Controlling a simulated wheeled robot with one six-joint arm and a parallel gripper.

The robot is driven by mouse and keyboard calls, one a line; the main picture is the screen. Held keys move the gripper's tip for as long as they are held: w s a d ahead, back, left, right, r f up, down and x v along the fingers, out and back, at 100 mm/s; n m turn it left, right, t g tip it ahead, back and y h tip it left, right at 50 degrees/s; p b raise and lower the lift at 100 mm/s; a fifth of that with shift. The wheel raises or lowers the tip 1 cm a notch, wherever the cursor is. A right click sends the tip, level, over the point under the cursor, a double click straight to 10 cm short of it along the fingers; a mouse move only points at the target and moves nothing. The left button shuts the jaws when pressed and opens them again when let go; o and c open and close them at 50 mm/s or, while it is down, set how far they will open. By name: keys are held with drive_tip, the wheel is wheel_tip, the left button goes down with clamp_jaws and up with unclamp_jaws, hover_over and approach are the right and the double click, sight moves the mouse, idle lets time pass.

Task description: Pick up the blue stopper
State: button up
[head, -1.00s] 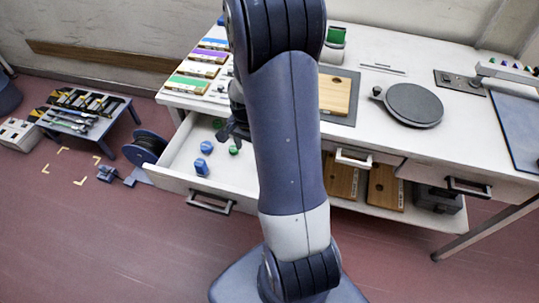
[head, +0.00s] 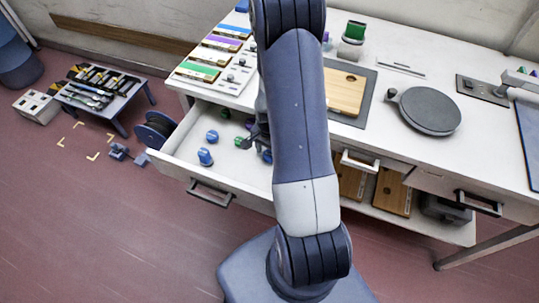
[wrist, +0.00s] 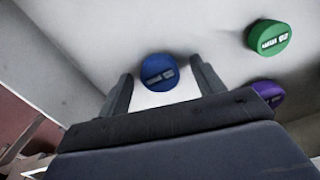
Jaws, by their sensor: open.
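In the wrist view a round blue stopper (wrist: 158,72) with a pale mark on top lies on the white drawer floor, between the two fingers of my gripper (wrist: 163,82). The fingers are apart, with a gap on each side of it. In the head view my gripper (head: 256,138) is low over the open drawer, partly hidden by my arm. Blue stoppers show at the drawer's left (head: 205,157), behind that one (head: 212,136), and beside my gripper, partly hidden (head: 266,156). I cannot tell for certain which is between the fingers.
A green stopper (wrist: 268,38) and a purple stopper (wrist: 268,94) lie right of the fingers. The open drawer (head: 180,160) has raised walls. The worktop above holds a sorting board (head: 205,72), a wooden block (head: 345,91) and a round dark plate (head: 430,110).

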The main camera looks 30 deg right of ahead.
drive_tip(key=shift+c, duration=0.4)
drive_tip(key=c, duration=1)
drive_tip(key=shift+o, duration=0.2)
